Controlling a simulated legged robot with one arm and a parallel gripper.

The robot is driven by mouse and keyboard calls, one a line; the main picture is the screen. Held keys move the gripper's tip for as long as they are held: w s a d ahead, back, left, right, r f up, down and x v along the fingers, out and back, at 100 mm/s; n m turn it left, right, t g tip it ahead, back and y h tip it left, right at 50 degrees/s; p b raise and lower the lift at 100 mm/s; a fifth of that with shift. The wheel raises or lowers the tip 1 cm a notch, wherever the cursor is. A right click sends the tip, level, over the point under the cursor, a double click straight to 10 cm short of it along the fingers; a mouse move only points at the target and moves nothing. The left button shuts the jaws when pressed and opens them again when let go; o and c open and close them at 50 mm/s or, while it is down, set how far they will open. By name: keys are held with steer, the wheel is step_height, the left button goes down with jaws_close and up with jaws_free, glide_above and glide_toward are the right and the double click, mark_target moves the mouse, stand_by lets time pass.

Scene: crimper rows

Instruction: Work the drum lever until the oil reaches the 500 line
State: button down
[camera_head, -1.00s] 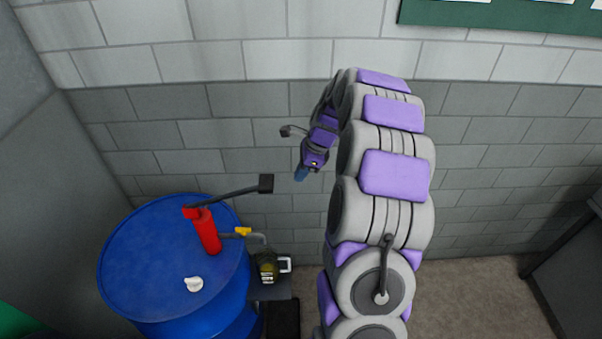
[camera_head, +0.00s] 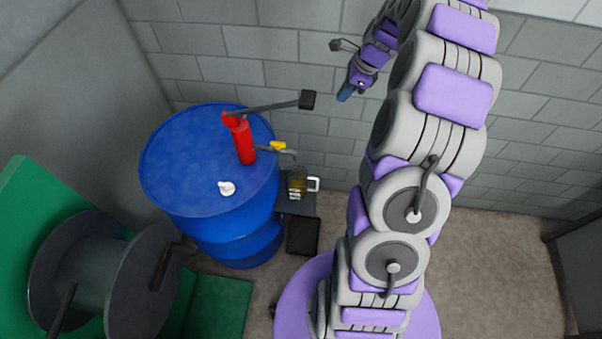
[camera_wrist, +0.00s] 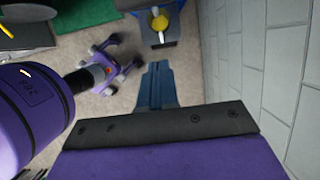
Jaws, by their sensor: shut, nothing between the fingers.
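A red hand pump (camera_head: 244,142) stands on top of the blue drum (camera_head: 180,175). Its dark lever (camera_head: 268,106) slants slightly up to the right and ends in a black grip (camera_head: 308,100). A clear handled jug (camera_head: 297,184) stands under the pump's spout (camera_head: 278,148) with yellowish oil in it. Its marks are too small to read. My gripper (camera_head: 346,94) is shut and empty, a little right of the black grip and apart from it in the picture. In the wrist view my blue fingers (camera_wrist: 157,88) are together with nothing between them.
The jug is on a small dark stand (camera_head: 294,206) beside the drum. A white cap (camera_head: 227,188) sits on the drum top. A dark reel (camera_head: 90,275) stands on green at lower left. A block wall (camera_head: 330,60) is close behind. Floor (camera_head: 500,265) at right is clear.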

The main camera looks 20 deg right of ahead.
step_height(320, 180, up, 6)
steer(key=w+a+g+h+p, duration=0.1)
steer(key=w+a+p, duration=0.1)
steer(key=w, duration=0.1)
step_height(320, 180, up, 8)
steer(key=g+h+p, duration=0.2)
glide_above(310, 98)
steer(key=shift+a, duration=0.2)
steer(key=shift+d, duration=0.15)
step_height(310, 98, down, 13)
steer(key=shift+r+p, duration=0.2)
steer(key=shift+p, duration=0.6)
steer(key=shift+f, duration=0.75)
